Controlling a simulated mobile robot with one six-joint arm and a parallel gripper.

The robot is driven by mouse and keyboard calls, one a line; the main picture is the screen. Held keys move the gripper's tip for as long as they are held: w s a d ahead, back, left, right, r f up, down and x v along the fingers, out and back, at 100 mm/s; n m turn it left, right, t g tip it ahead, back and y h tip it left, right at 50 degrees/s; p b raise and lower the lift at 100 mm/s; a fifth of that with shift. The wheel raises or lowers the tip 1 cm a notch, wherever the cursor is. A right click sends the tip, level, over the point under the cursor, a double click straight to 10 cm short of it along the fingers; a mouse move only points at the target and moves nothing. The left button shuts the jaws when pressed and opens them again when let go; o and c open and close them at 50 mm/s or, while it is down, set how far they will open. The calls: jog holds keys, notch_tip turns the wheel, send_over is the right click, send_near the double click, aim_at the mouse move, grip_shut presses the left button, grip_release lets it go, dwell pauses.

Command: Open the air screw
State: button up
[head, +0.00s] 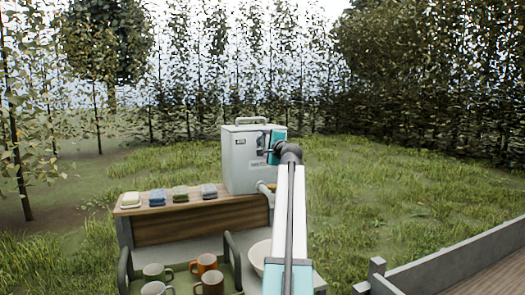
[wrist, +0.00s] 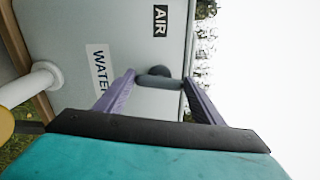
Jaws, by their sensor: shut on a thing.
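A pale grey water canister (head: 239,170) with a top handle stands on the wooden-topped stand. In the wrist view the canister wall (wrist: 70,25) shows turned on its side, with an AIR label (wrist: 160,20) and a WATER label (wrist: 100,72). A dark grey air screw (wrist: 153,72) sticks out from the wall near the AIR label. My gripper (wrist: 159,80) is shut on the screw, with a purple finger on either side of it. In the head view my gripper (head: 271,150) is at the canister's upper right front and hides the screw.
A white tap pipe (wrist: 30,86) comes out low on the canister. Several sponges (head: 181,193) lie in a row on the wooden top (head: 150,206). Several mugs (head: 206,262) stand in a green tray (head: 232,246), beside a white bowl (head: 257,255). A grey-railed deck (head: 455,262) is at the right.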

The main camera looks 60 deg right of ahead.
jog(key=shift+r+n+b, duration=0.25)
jog(key=shift+n+b, duration=0.3)
jog(key=shift+n, duration=0.25)
jog(key=shift+d, duration=0.1)
jog(key=o, duration=1)
jog(key=shift+w+f, duration=0.1)
jog(key=shift+f, duration=0.1)
jog(key=shift+v, duration=1.2)
jog(key=shift+b+v, duration=0.65)
jog(key=shift+v, duration=5.15)
